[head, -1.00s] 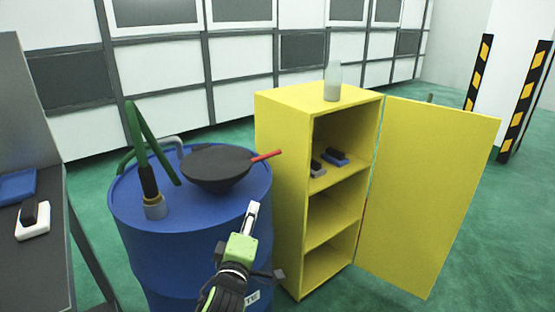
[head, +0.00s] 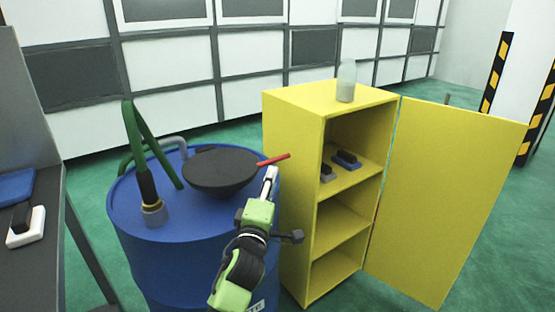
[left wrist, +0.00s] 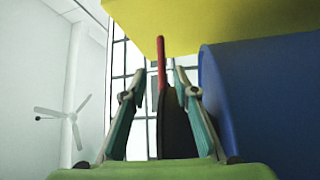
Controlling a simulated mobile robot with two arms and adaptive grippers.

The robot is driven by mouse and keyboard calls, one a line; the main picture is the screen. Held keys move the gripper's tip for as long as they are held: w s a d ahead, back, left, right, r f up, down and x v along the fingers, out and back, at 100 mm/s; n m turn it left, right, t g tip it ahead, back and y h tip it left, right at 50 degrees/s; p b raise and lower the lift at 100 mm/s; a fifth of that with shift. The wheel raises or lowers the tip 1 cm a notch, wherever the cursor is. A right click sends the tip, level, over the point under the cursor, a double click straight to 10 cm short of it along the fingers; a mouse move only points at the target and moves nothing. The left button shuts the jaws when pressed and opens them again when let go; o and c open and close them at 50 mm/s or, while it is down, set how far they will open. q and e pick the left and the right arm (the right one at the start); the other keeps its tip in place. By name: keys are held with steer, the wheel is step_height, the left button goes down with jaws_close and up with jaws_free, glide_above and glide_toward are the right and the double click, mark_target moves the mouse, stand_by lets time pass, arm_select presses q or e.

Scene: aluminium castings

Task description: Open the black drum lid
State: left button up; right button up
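The black drum lid (head: 221,167) is a dark, shallow cone shape on top of the blue drum (head: 190,245), with a red handle (head: 275,159) sticking out to the right. My left gripper (head: 270,176) is just below the handle, near the drum's right rim. In the left wrist view my left gripper (left wrist: 155,95) has its fingers spread. The red handle (left wrist: 161,62) and the dark lid edge (left wrist: 174,120) appear between them; I cannot tell whether either finger touches the handle. My right gripper is not in view.
A green hose nozzle (head: 148,185) stands on the drum's left side. A yellow cabinet (head: 292,200) with its door (head: 445,195) open stands close on the right, a bottle (head: 346,80) on top. A dark table (head: 45,255) is at left.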

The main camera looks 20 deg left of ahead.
mark_target(277, 160)
arm_select(q)
steer(key=w, duration=0.6)
steer(key=w+a+r, duration=0.1)
steer(key=w, duration=0.3)
steer(key=shift+a, duration=0.1)
jaws_close()
